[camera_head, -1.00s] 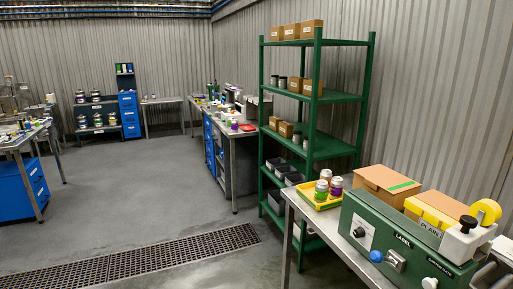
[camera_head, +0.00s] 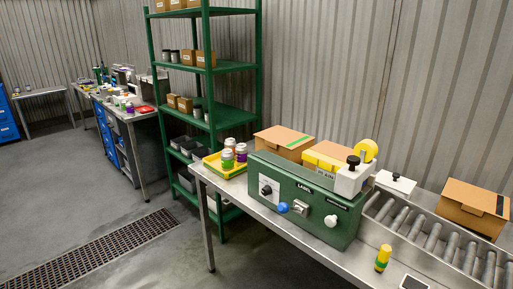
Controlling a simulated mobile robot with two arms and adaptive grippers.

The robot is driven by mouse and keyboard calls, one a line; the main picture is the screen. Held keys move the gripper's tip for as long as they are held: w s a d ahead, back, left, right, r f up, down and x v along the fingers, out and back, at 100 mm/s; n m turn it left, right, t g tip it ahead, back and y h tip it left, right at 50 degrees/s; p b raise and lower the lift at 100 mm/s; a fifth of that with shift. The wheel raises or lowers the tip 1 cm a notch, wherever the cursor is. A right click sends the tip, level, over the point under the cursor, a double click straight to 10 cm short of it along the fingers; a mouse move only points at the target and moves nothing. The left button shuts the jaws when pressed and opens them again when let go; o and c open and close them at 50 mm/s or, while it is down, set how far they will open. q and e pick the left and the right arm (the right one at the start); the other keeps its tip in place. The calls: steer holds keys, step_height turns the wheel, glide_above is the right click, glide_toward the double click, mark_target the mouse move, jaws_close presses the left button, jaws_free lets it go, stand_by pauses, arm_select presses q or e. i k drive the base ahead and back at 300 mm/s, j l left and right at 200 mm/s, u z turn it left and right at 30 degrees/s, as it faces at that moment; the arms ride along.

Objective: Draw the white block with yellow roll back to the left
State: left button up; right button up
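The white block (camera_head: 350,181) with a black knob and a yellow roll (camera_head: 366,151) stands at the right end of the top of a green machine (camera_head: 300,205). A yellow piece (camera_head: 325,158) with a label reading "PLAIN" sits on the machine top just left of the block. The machine front carries a "LABEL" mark, a black knob, a blue button (camera_head: 283,208), a switch and a white knob (camera_head: 331,221). Neither of my grippers is in view.
The machine stands on a metal table (camera_head: 238,200) with a yellow tray of jars (camera_head: 229,170) and a cardboard box (camera_head: 284,142) near it. A roller conveyor (camera_head: 432,235) with another box (camera_head: 472,208) lies right. Green shelving (camera_head: 209,90) rises behind left; open floor lies left.

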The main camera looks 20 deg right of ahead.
mark_target(348, 180)
steer(key=z, duration=1.4)
